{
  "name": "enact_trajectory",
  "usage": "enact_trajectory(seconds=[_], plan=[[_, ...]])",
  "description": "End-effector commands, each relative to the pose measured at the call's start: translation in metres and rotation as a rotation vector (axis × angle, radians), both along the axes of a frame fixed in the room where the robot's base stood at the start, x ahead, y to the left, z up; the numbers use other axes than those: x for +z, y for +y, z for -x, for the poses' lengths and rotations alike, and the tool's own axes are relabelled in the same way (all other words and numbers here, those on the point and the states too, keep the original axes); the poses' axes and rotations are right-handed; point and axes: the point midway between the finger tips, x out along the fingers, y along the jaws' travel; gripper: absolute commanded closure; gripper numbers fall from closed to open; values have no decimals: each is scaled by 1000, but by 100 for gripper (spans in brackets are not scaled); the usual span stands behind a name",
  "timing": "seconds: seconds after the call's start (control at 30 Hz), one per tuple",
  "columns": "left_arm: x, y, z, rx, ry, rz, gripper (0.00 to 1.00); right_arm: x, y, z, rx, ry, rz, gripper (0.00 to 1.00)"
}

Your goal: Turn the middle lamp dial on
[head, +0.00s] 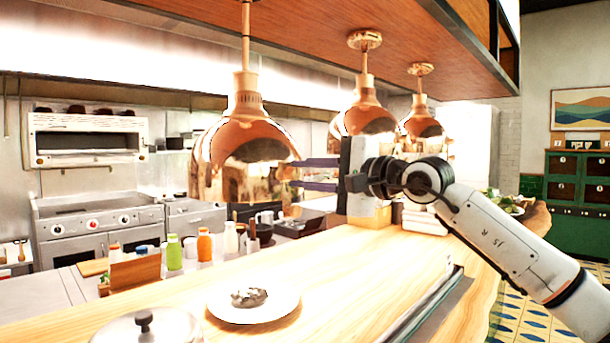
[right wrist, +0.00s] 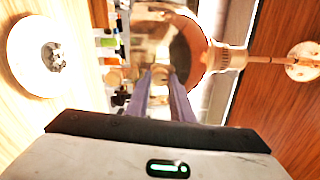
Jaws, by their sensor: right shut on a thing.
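Three copper heat lamps hang in a row over the wooden counter: the nearest and largest at left (head: 245,150), the middle one (head: 365,118) and the farthest one (head: 421,122). My right gripper (head: 297,174) reaches leftward, its fingertips at the lower right rim of the nearest lamp. In the right wrist view, the two fingers (right wrist: 162,78) close on a small round knob, seemingly a dial (right wrist: 160,71), in front of the copper shade (right wrist: 187,48). The dial's setting cannot be made out. The other lamps' dials are not distinguishable. My left gripper is not in view.
A white plate (head: 225,305) with dark food stands on the counter (head: 365,270), beside a domed lid (head: 145,335) at the front. Bottles (head: 204,245) line the counter's far side. A wooden overhead shelf (head: 330,25) bounds the space above the lamps.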

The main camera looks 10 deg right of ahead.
Motion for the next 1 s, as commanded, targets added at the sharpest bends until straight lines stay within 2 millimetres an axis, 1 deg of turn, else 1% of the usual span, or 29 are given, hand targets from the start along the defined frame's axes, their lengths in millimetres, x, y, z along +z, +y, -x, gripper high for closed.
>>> enact_trajectory(seconds=[0.17, 0.2, 0.27, 0.3, 0.57, 0.67, 0.77, 1.0], plan=[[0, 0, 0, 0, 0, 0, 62, -1, 0, 0, 0, 1, 2, 100], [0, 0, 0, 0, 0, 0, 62, -1, 0, 0, 0, 1, 2, 72], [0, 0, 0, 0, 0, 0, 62, -1, 0, 0, 0, 1, 2, 62], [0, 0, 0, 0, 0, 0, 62, -1, 0, 0, 0, 1, 2, 60], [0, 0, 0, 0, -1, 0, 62, 0, 0, 0, 0, 1, 0, 60], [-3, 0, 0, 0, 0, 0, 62, -1, -4, 5, -1, 0, 0, 60], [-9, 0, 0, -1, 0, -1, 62, -2, -13, 17, -1, -1, 0, 60], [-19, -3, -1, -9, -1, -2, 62, -1, -39, 57, -2, -2, 1, 60]])
